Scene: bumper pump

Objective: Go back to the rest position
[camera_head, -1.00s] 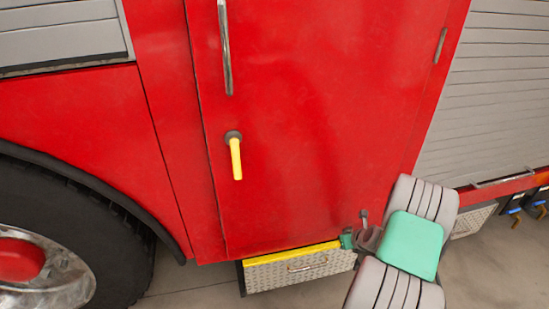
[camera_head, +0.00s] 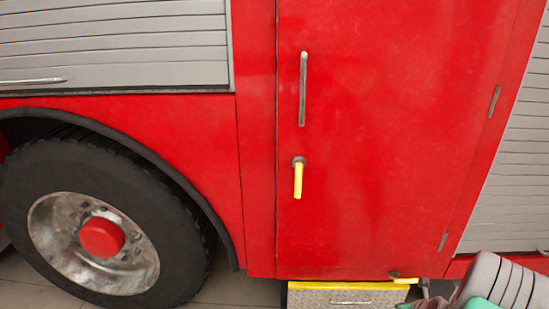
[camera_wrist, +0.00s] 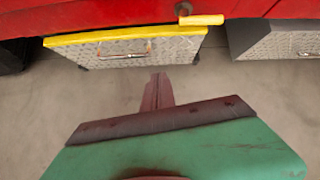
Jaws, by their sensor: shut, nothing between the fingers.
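My gripper (camera_wrist: 158,92) shows in the wrist view with its narrow dark fingers together and nothing between them. It hangs over the bare floor, in front of the diamond-plate step box (camera_wrist: 120,48) with the yellow top edge. In the head view my arm reaches in at the lower right corner, and the fingers are not clearly seen there. The red door (camera_head: 390,130) of the truck is closed, with a yellow lever handle (camera_head: 298,178) pointing down. A second yellow handle (camera_head: 405,280) sits low by the door's bottom edge; it also shows in the wrist view (camera_wrist: 202,20).
A large wheel (camera_head: 95,215) stands at the left under its arch. Grey roller shutters (camera_head: 110,45) flank the door. A second diamond-plate box (camera_wrist: 275,42) is at the right of the wrist view. Grey floor (camera_wrist: 235,80) lies clear before the truck.

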